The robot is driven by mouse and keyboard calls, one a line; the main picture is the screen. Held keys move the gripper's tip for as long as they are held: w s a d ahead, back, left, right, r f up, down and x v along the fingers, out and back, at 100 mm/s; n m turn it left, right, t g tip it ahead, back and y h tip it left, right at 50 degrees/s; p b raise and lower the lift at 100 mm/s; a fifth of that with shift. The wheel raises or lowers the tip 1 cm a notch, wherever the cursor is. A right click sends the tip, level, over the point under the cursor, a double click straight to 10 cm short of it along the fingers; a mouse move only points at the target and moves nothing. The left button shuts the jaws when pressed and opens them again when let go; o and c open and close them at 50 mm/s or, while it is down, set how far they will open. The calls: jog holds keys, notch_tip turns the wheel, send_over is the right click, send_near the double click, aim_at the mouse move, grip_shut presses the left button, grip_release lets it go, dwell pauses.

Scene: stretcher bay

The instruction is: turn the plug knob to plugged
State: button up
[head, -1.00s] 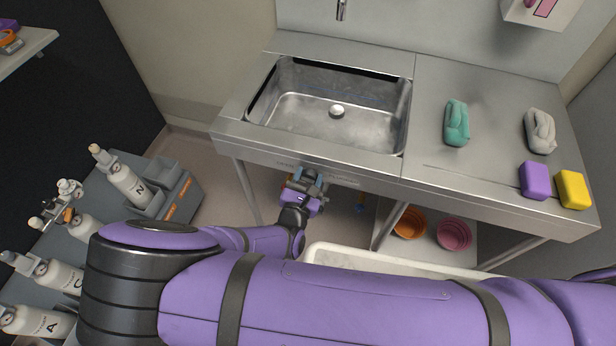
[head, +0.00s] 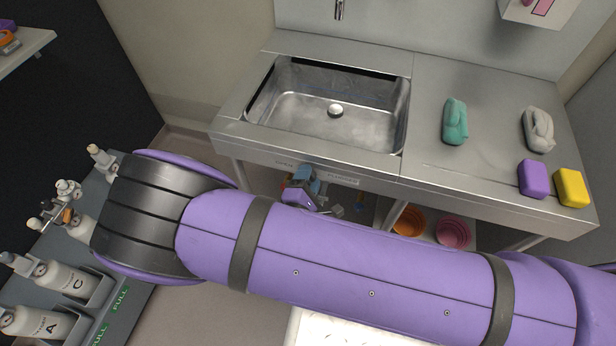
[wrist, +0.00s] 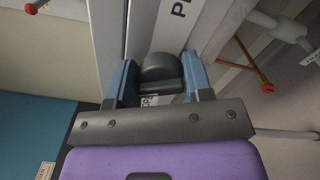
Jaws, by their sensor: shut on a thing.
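The plug knob (wrist: 160,68) is a dark, rounded knob on the sink's front panel. In the wrist view it sits between the two blue fingers of my gripper (wrist: 159,80), which is shut on it. In the head view my gripper (head: 303,184) is at the front panel just below the sink (head: 290,118), and the knob is hidden there. A label with large letters starting "PL" (wrist: 180,15) shows beside the knob, partly cut off. A pale round plug or drain piece (head: 336,110) shows in the basin floor; whether it is seated is unclear.
Orange (head: 409,221) and pink (head: 453,230) bowls stand below. Gas bottles (head: 62,279) stand at left.

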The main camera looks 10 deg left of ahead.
jog(key=m, duration=0.4)
jog(key=shift+f+m, duration=0.15)
jog(key=shift+m, duration=0.25)
dwell(0.4)
jog(key=o, duration=0.9)
jog(key=shift+c, duration=0.2)
